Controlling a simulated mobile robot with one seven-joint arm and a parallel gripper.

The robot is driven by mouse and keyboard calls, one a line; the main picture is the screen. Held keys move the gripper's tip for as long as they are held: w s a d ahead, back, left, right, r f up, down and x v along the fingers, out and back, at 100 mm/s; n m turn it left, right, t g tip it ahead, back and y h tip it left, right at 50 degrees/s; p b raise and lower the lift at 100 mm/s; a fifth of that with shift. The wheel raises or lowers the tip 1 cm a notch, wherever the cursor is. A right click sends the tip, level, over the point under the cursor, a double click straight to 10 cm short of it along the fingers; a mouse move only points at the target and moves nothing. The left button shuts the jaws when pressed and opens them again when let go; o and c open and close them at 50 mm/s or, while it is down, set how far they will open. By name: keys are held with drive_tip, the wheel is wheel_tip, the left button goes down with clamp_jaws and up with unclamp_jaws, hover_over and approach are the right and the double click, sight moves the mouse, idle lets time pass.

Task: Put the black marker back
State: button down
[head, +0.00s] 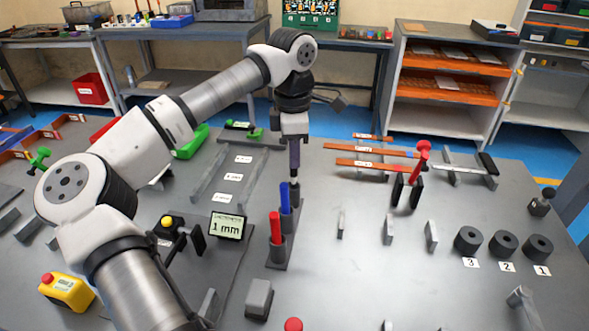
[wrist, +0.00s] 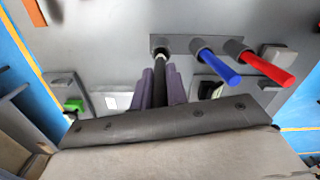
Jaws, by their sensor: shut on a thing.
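My gripper (head: 295,172) points down over the far end of the grey marker holder (head: 278,262). Its purple fingers are shut on the upright black marker, which shows between them in the wrist view (wrist: 160,72). The marker's lower end lines up with the holder's end cup (wrist: 167,44). I cannot tell how deep it sits in the cup. The blue marker (head: 285,197) stands in the middle cup and the red marker (head: 276,228) in the near cup. Both also show in the wrist view, blue (wrist: 220,69) and red (wrist: 268,68). The fingers hide the black marker's upper part in the head view.
A gauge display reading 1 mm (head: 226,226) stands left of the holder. A grey block (head: 258,298) lies in front of it. Several small upright plates (head: 388,228) and black rolls (head: 503,244) stand to the right. Bare table lies between the holder and these plates.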

sight(294, 175)
drive_tip(key=shift+f, duration=2.5)
drive_tip(key=shift+f, duration=0.1)
drive_tip(key=shift+f, duration=0.15)
drive_tip(key=c, duration=1.4)
unclamp_jaws()
wheel_tip(294, 175, up, 12)
drive_tip(key=shift+a+r+b, duration=0.1)
drive_tip(key=shift+r+b, duration=0.15)
drive_tip(key=shift+b, duration=0.05)
